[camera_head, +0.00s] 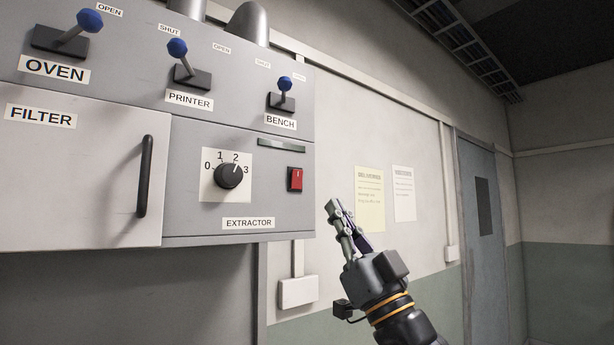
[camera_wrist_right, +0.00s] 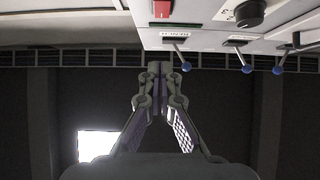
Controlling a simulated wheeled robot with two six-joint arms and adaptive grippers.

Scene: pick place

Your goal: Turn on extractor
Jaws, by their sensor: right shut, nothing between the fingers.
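The extractor panel (camera_head: 266,222) is on the grey wall unit, with a label reading EXTRACTOR. Its black dial (camera_head: 229,175) sits on a white plate marked 0 to 3. A red rocker switch (camera_head: 295,179) is to the right of the dial; which way it is pressed I cannot tell. The right wrist view also shows the red switch (camera_wrist_right: 161,10) and the dial (camera_wrist_right: 249,12) near its top edge. My right gripper (camera_head: 333,205) is shut and empty, to the right of and a little below the switch, apart from the unit. My left gripper is not in view.
Above the panel are blue-knobbed levers labelled OVEN (camera_head: 89,21), PRINTER (camera_head: 177,48) and BENCH (camera_head: 284,84). A FILTER door (camera_head: 80,170) with a black handle (camera_head: 145,176) is at left. Two paper notices (camera_head: 370,198) hang on the wall behind my gripper. A door (camera_head: 478,230) stands farther right.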

